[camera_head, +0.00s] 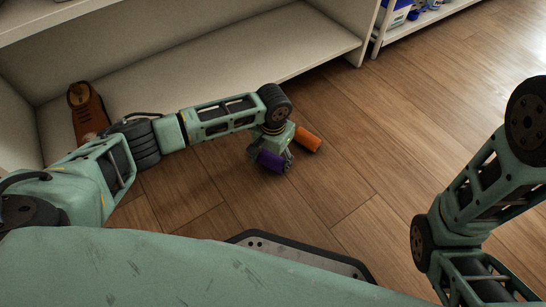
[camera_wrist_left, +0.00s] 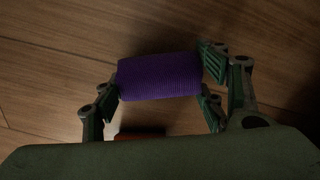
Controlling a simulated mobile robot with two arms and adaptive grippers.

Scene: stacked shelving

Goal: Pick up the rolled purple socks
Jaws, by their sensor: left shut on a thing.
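The rolled purple socks (camera_head: 270,160) are a small ribbed purple cylinder in my left gripper (camera_head: 276,158), over the wooden floor in front of the shelf. In the left wrist view the purple socks (camera_wrist_left: 160,76) lie across between the green-padded fingers of my left gripper (camera_wrist_left: 160,85), which is shut on them. Whether they touch the floor is not clear. My right arm shows at the right of the head view, but its gripper is out of view.
An orange roll (camera_head: 308,139) is close beside my left gripper. A second shelf unit (camera_head: 420,25) with blue items is at the top right. The wooden floor (camera_head: 350,150) is mostly clear.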

